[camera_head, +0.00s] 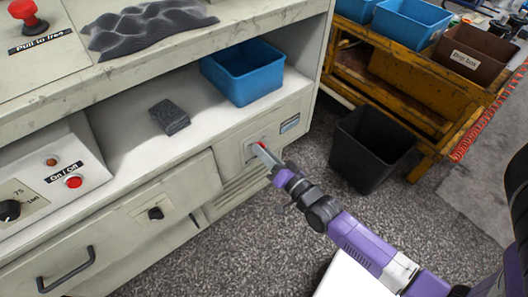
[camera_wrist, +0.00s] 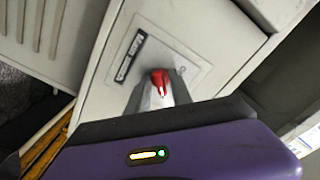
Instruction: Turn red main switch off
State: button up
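The red main switch (camera_wrist: 160,80) is on a grey plate (camera_wrist: 187,48) on the cabinet's front panel. The wrist view shows its red handle between the fingertips of my gripper (camera_wrist: 160,92), with a finger close on each side. Whether both fingers touch the handle is hard to tell. In the head view my gripper (camera_head: 266,156) reaches the panel from the lower right, and a small bit of the red switch (camera_head: 263,144) shows at its tip. The switch's exact angle is partly hidden by the fingers.
A blue bin (camera_head: 243,72) and a dark block (camera_head: 170,117) sit on the shelf above. A red On/Off button (camera_head: 74,181) is on the left panel. A black bin (camera_head: 368,150) stands on the floor by a yellow rack (camera_head: 425,100). Open floor lies below my arm.

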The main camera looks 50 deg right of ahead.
grip_shut()
jog(key=shift+s+d+n+p, duration=0.1)
jog(key=shift+n+p, duration=1)
jog(key=shift+n, duration=7.9)
jog(key=o, duration=0.6)
grip_release()
jog(key=shift+c, duration=0.2)
